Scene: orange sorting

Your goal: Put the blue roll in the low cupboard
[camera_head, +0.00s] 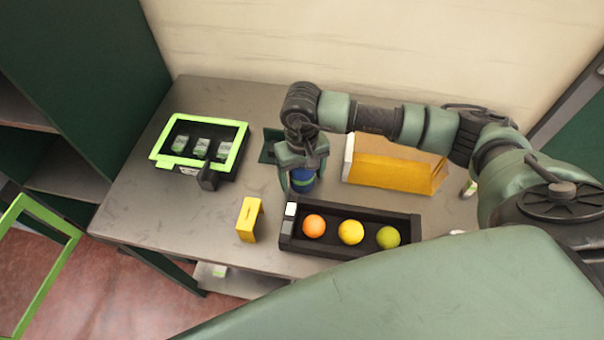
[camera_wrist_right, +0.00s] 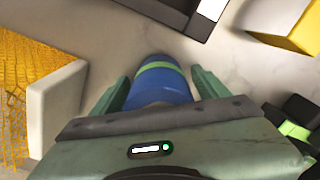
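The blue roll (camera_head: 303,183) has a light green band. It is on or just above the grey table, below my right gripper (camera_head: 302,165). In the right wrist view the blue roll (camera_wrist_right: 160,82) is between the two fingers of the right gripper (camera_wrist_right: 160,88). My left gripper is not in view.
A yellow block (camera_head: 249,219), a green-rimmed crate (camera_head: 160,152) and a yellow mesh box (camera_head: 348,160) stand nearby. A bright green frame (camera_head: 50,283) is at lower left.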

